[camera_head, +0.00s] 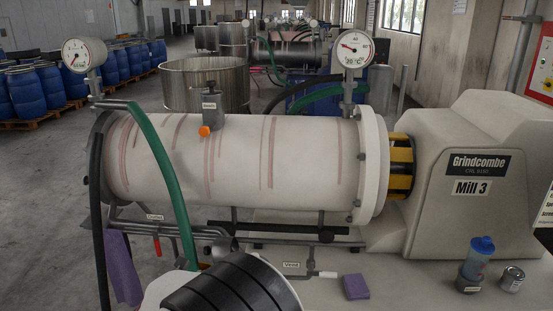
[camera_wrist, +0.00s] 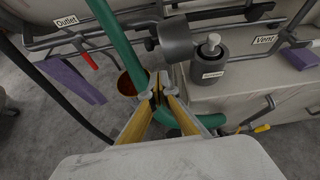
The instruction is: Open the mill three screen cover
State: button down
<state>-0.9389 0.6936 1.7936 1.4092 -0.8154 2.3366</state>
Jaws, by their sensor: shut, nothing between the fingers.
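Mill three (camera_head: 471,188) is a pale machine with a long white drum (camera_head: 240,165) at its left. A small grey fitting (camera_head: 210,108) with an orange knob (camera_head: 204,131) and an unreadable tag stands on the drum. A grey cylindrical fitting (camera_wrist: 175,40) joins the pipework below; it also shows in the head view (camera_head: 222,246). I cannot tell which part is the screen cover. My gripper (camera_wrist: 157,92) is shut and empty, beside the green hose (camera_wrist: 122,42) and below the grey cylinder. My arm hides the gripper in the head view.
The green hose (camera_head: 160,170) and a black hose (camera_head: 97,200) hang at the left. A red-brown bucket (camera_wrist: 130,84) is behind my fingers. A grey holder with a white-topped bottle (camera_wrist: 209,68) stands at right. Open floor is left.

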jog(key=s+a+f+n+g+y, duration=0.45)
jog(key=s+a+n, duration=0.2)
jog(key=n, duration=0.65)
jog(key=s+d+r+n+g+y, duration=0.1)
jog(key=s+d+r+n+g, duration=0.2)
jog(key=s+n, duration=0.65)
jog(key=s+d+r+n+h, duration=0.1)
jog(key=s+d+r+n, duration=0.3)
jog(key=d, duration=1.1)
jog(key=s+d+r+n+h, duration=0.2)
jog(key=s+d+r+n, duration=0.2)
jog(key=d, duration=1.1)
jog(key=s+d+r+n+h, duration=0.2)
jog(key=s+d+r+n, duration=0.3)
jog(key=d, duration=0.9)
jog(key=shift+s+d+r+t, duration=0.4)
jog(key=shift+s+r, duration=0.9)
jog(key=shift+r, duration=0.4)
